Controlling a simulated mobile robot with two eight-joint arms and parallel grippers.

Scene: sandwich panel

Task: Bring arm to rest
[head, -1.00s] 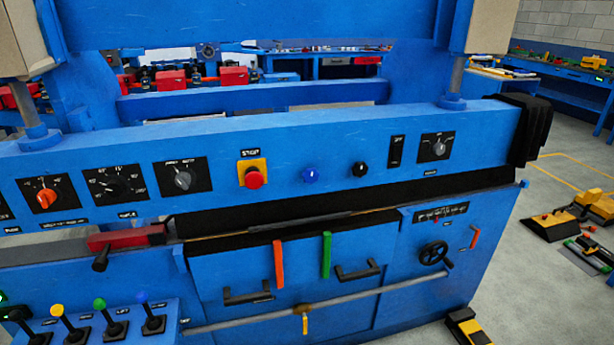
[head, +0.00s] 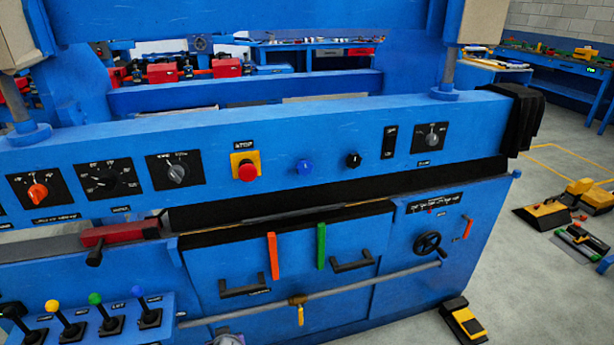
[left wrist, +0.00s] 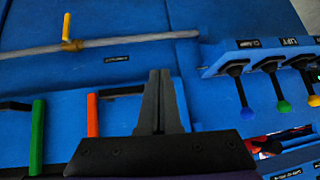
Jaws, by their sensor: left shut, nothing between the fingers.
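My left gripper (left wrist: 158,98) shows in the left wrist view with its two dark fingers together and nothing between them. It points at the blue front of the machine, near the orange handle (left wrist: 93,115). The green handle (left wrist: 37,137) is farther left in that view. Neither gripper shows in the head view. The blue machine panel (head: 340,185) fills the middle of the head view, with a red stop button (head: 246,172), a blue button and several knobs. The same orange handle (head: 272,256) and green handle (head: 321,246) stand upright on the lower front.
A lever box with several coloured levers (head: 110,322) juts out at the lower left. A gas-pipe-like grey bar (head: 350,286) with a yellow handle (head: 297,301) runs across the lower front. A yellow-black pedal (head: 463,322) is on the floor. Open floor (head: 540,260) lies at the right.

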